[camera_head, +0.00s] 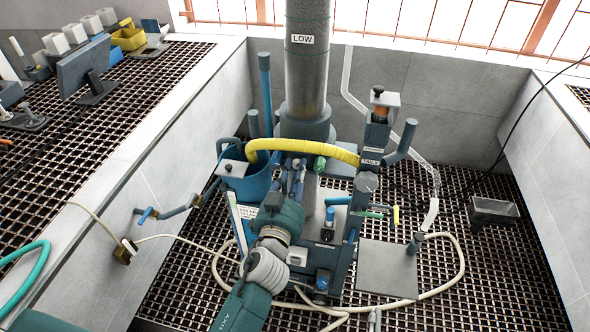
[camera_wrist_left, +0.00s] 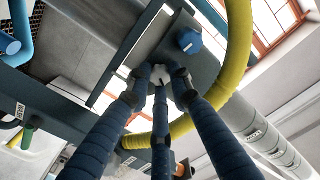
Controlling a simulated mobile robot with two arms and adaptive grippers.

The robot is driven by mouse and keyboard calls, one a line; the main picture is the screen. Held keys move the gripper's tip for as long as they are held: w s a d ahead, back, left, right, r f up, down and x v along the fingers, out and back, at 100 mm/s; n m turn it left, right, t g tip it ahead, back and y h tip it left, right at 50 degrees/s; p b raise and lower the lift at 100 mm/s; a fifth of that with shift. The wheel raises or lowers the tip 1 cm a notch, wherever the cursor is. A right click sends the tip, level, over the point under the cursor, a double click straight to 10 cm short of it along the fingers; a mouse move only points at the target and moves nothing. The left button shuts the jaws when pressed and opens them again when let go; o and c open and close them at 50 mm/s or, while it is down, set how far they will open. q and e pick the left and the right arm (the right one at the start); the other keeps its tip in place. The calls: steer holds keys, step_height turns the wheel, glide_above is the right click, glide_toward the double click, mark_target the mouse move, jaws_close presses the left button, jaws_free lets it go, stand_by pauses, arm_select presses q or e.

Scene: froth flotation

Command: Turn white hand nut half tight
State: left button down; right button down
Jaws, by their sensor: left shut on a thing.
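The white hand nut (camera_wrist_left: 160,74) shows in the left wrist view as a small pale piece, mostly covered by my fingertips. My left gripper (camera_wrist_left: 160,80) has its three blue ribbed fingers closed around it. The nut sits against a dark grey-blue plate, beside a blue knob (camera_wrist_left: 190,41). In the head view my left gripper (camera_head: 290,178) reaches into the middle of the flotation rig, just below the yellow hose (camera_head: 310,147). There the nut is hidden behind the gripper and the rig's parts. My right gripper is in neither view.
A tall grey column (camera_head: 306,75) marked LOW stands behind. A blue tank (camera_head: 250,182) is left of the gripper, and an upright post (camera_head: 372,145) marked TAILS is right. A cream hose (camera_head: 460,270) loops on the grating. Grey walls flank the pit.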

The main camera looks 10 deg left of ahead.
arm_select(q)
steer(key=m, duration=0.4)
steer(key=shift+r, duration=0.35)
steer(key=m, duration=0.4)
steer(key=shift+w+r, duration=0.1)
steer(key=m+p, duration=0.1)
steer(key=m, duration=0.5)
steer(key=shift+m, duration=0.3)
steer(key=c, duration=1.6)
jaws_free()
steer(key=shift+o, duration=0.2)
steer(key=shift+d+f, duration=0.1)
steer(key=shift+f, duration=0.1)
steer(key=shift+f, duration=0.1)
